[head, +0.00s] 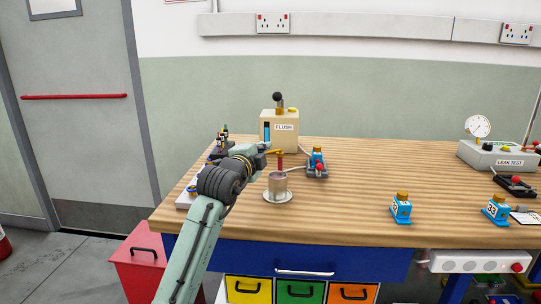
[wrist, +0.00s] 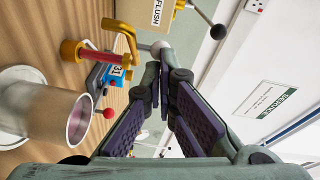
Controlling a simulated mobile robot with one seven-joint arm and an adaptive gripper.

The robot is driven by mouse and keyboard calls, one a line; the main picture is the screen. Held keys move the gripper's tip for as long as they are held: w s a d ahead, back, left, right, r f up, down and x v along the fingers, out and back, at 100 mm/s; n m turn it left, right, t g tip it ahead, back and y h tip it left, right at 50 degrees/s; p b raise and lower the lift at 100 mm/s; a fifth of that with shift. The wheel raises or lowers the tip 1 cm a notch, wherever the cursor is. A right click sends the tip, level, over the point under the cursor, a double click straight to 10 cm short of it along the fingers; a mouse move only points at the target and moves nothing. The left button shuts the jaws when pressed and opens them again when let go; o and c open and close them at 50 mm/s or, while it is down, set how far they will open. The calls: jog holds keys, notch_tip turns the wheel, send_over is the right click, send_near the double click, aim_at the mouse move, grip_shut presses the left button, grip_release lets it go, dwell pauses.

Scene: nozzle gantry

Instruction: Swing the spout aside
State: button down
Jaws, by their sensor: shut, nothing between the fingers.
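The brass spout (head: 277,152) is on the front side of the cream FLUSH box (head: 284,131). A red tube with a brass end hangs from it over the metal cup (head: 279,184), which stands on a round dish. In the wrist view the curved spout (wrist: 127,36) is at upper left, with the red tube (wrist: 90,45) and the open-mouthed cup (wrist: 60,115) below it. My gripper (head: 266,148) is shut and empty, its tips at the left of the spout. In the wrist view the closed tips (wrist: 163,62) are close to the spout; contact cannot be told.
A blue bottle (head: 317,157) stands on a dark base with a red knob, just right of the cup. A dark rack (head: 221,143) is left, partly behind my arm. Two blue bottles and the LEAK TEST unit (head: 497,156) are farther right. The middle of the bench is clear.

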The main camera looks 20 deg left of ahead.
jog(key=shift+w+a+b, duration=0.35)
jog(key=shift+w+a, duration=0.25)
jog(key=shift+a, duration=0.3)
jog(key=shift+w+a+b, duration=0.35)
jog(key=shift+w+a, duration=0.25)
jog(key=shift+a, duration=0.25)
jog(key=shift+w+a, duration=0.2)
jog(key=shift+a, duration=0.05)
dwell(0.4)
